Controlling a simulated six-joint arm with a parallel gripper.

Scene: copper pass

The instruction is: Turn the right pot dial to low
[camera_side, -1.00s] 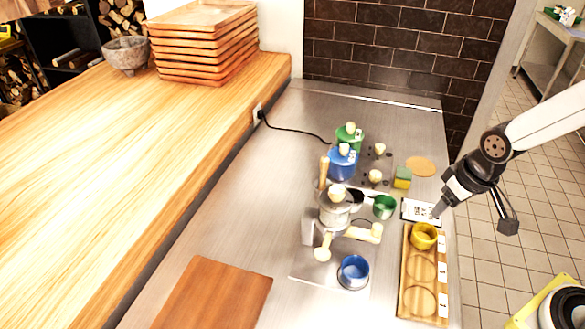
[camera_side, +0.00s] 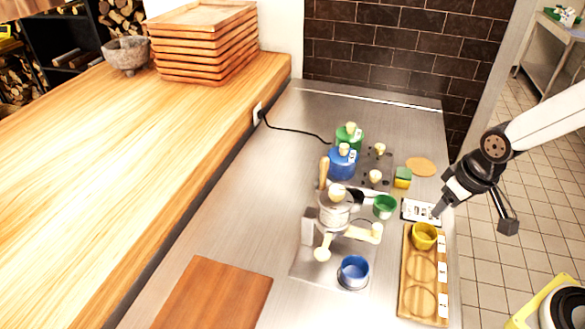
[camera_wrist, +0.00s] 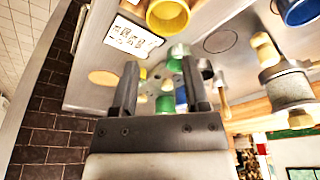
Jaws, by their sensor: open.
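My gripper (camera_side: 438,211) is open and empty, above the counter's right edge near the white card, apart from both dials. In the wrist view, my gripper (camera_wrist: 161,75) has its fingers spread, with the hotplate area small beyond them. A finger partly hides the blue pot (camera_wrist: 181,96).
A green-yellow block (camera_side: 402,178) and green cup (camera_side: 384,207) stand near the dials. The yellow cup (camera_side: 424,236) sits in a wooden tray (camera_side: 409,292) close to my gripper. A press with cream handles (camera_side: 335,220) and a blue cup (camera_side: 354,272) stand in front.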

